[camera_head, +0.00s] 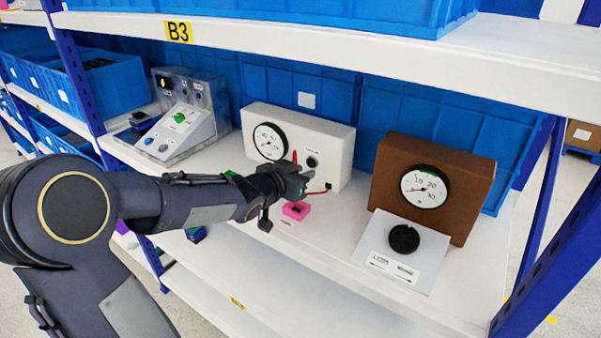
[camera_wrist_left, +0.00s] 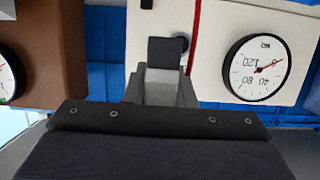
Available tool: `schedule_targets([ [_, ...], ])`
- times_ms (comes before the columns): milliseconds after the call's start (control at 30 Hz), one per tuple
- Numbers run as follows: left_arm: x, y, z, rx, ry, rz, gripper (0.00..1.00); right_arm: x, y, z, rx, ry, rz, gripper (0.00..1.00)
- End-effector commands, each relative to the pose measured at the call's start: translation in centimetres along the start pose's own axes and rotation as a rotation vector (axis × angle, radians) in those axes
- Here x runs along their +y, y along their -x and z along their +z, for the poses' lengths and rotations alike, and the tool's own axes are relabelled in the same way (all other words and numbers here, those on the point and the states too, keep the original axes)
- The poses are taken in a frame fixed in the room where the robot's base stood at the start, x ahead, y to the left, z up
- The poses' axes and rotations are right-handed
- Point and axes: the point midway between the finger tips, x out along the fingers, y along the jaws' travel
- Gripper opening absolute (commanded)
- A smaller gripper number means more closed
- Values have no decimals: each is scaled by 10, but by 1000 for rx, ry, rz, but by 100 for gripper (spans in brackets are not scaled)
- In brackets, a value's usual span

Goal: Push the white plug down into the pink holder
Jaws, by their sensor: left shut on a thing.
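The pink holder (camera_head: 296,211) sits on the white shelf, with a dark opening in its top. My left gripper (camera_head: 300,184) is just above and behind it, shut. In the left wrist view my gripper (camera_wrist_left: 165,65) has a pale piece between its fingers, which I take for the white plug (camera_wrist_left: 160,76); it is mostly hidden by the fingers. I cannot tell whether the plug touches the holder. My right gripper is not in view.
The white gauge box (camera_head: 337,145) stands close behind the gripper. A brown gauge box (camera_head: 463,188) with a black rotary knob (camera_head: 404,239) on a pale panel is at the right. A grey control box (camera_head: 185,135) is at the left. An upper shelf (camera_head: 400,56) overhangs; the front shelf is clear.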

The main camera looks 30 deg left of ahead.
Motion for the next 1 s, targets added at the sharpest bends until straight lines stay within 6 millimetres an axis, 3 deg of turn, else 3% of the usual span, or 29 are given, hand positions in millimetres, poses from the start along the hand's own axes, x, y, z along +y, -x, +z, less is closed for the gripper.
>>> schedule_targets([
  [33, 0, -3, 10, 0, 0, 0, 0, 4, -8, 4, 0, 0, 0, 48],
  [300, 0, -9, 31, 0, -1, 0, 0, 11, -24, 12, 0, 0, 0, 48],
  [1000, 0, -10, 32, 1, 0, 0, 0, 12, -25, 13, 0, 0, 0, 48],
])
